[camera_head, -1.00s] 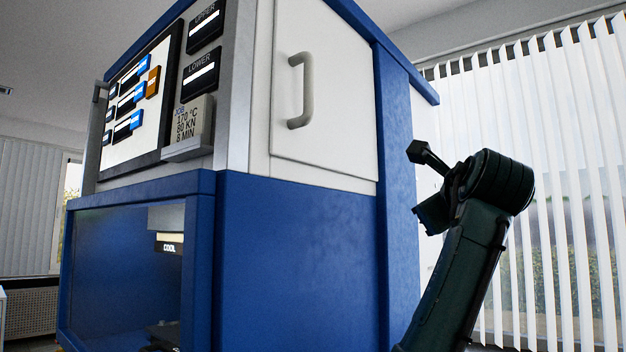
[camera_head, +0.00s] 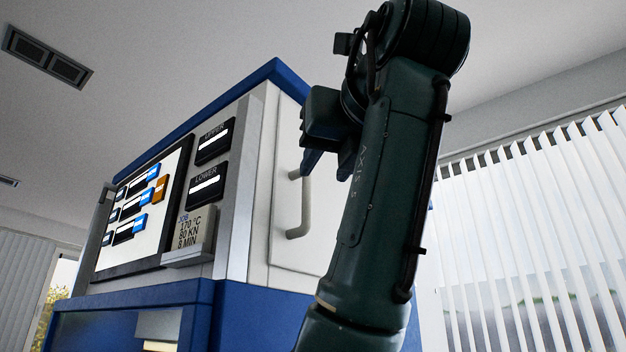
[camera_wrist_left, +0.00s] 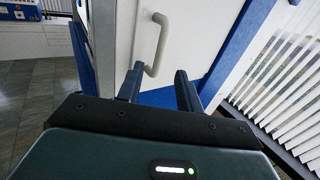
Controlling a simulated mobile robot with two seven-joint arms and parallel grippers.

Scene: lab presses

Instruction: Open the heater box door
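The heater box door (camera_head: 285,245) is a white side panel, shut, with a grey bar handle (camera_head: 304,208). My left gripper (camera_head: 327,165) is in front of the door near the handle's upper end, and my arm hides much of the door's right part. In the left wrist view the door (camera_wrist_left: 190,60) and handle (camera_wrist_left: 161,42) lie beyond the two dark fingers of the gripper (camera_wrist_left: 160,72). The fingers are apart, with the handle's lower end showing between their tips. I cannot tell whether they touch the handle. My right gripper is in neither view.
The blue and white press cabinet (camera_head: 255,310) fills the left and middle. Its control panel (camera_head: 150,205) faces left, beside the door. Window blinds (camera_head: 540,230) stand to the right. Floor (camera_wrist_left: 40,90) shows at left in the left wrist view.

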